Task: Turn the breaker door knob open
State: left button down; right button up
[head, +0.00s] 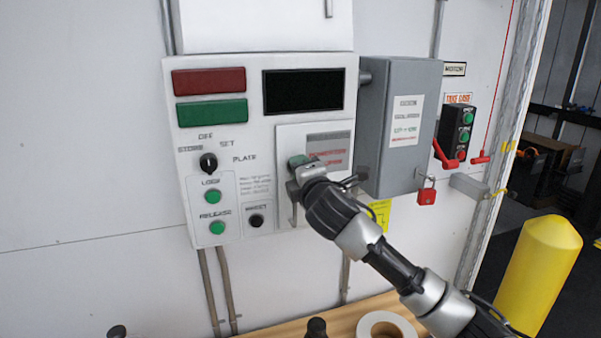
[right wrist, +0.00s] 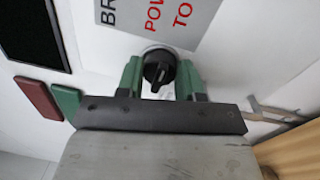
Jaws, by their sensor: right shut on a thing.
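The breaker door (head: 338,140) is a small white panel with a grey label in red print, on the lower right of the control box. Its round black knob (right wrist: 159,68) shows in the right wrist view just below the label, its pointer ridge slanting slightly. My right gripper (right wrist: 159,82) is shut on the knob, with one green finger on each side. In the head view my right gripper (head: 298,163) reaches the door from the lower right and hides the knob. My left gripper is in neither view.
The control box (head: 215,140) carries red and green panels, a black display (head: 303,91), a selector and green buttons. A grey box (head: 395,125) with a red padlock (head: 426,194) stands close on the right. Below is a wooden surface with a tape roll (head: 386,325). A yellow bollard (head: 545,270) is further right.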

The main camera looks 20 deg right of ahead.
dwell(0.3)
jog(key=o, duration=0.9)
jog(key=shift+s, duration=0.1)
jog(key=s+b, duration=0.1)
jog(key=s, duration=0.2)
jog(key=s+b, duration=0.1)
jog(key=s, duration=0.3)
jog(key=s+b, duration=0.2)
jog(key=s, duration=0.1)
jog(key=shift+s+d+f, duration=0.2)
jog(key=shift+s+f, duration=0.15)
